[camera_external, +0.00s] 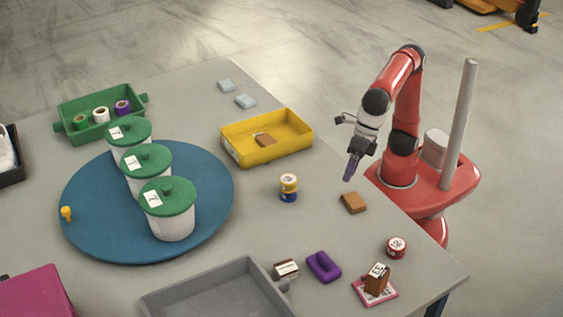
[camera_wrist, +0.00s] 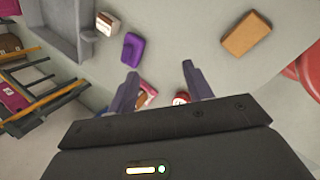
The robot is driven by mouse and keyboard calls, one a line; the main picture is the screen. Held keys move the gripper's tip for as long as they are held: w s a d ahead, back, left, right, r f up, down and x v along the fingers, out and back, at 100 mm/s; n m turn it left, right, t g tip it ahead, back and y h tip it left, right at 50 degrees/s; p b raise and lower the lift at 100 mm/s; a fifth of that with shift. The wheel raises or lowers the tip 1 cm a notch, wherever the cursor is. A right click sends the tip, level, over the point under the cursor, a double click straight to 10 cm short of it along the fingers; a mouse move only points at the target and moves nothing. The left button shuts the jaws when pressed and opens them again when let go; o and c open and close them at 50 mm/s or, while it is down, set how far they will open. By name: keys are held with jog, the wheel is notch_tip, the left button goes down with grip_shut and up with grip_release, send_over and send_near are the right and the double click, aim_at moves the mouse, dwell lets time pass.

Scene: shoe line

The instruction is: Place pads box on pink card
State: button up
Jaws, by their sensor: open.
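A pink card (camera_external: 361,294) lies near the table's front right corner. A brown box (camera_external: 377,279) with a white printed face stands upright on it. A smaller white-and-brown labelled box (camera_external: 286,268) lies beside the grey tray, and also shows in the wrist view (camera_wrist: 107,24). The print is too small to tell which is the pads box. My gripper (camera_external: 350,178) is open and empty, above the table's right edge and apart from both boxes. In the wrist view, the gripper (camera_wrist: 160,70) points down, and its left finger partly hides the pink card (camera_wrist: 150,91).
A purple object (camera_external: 323,266), a red tin (camera_external: 396,247) and a brown block (camera_external: 354,202) lie nearby. Stacked yellow and blue tins (camera_external: 288,187) stand further left. A grey tray (camera_external: 165,297), yellow bin (camera_external: 228,150) and blue round mat (camera_external: 90,236) take up other table space.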

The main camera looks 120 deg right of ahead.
jog(key=s+d+m, duration=0.7)
jog(key=d+m, duration=0.2)
jog(key=d, duration=0.2)
jog(key=s+d+f+m, duration=0.5)
jog(key=s+m, duration=0.2)
jog(key=m, duration=0.1)
jog(key=s+d+f+m+h, duration=0.1)
jog(key=s+d+f+m, duration=0.5)
jog(key=s+m, duration=0.2)
jog(key=shift+s+d+t, duration=0.25)
jog(key=shift+d+t, duration=0.05)
jog(key=shift+t, duration=0.1)
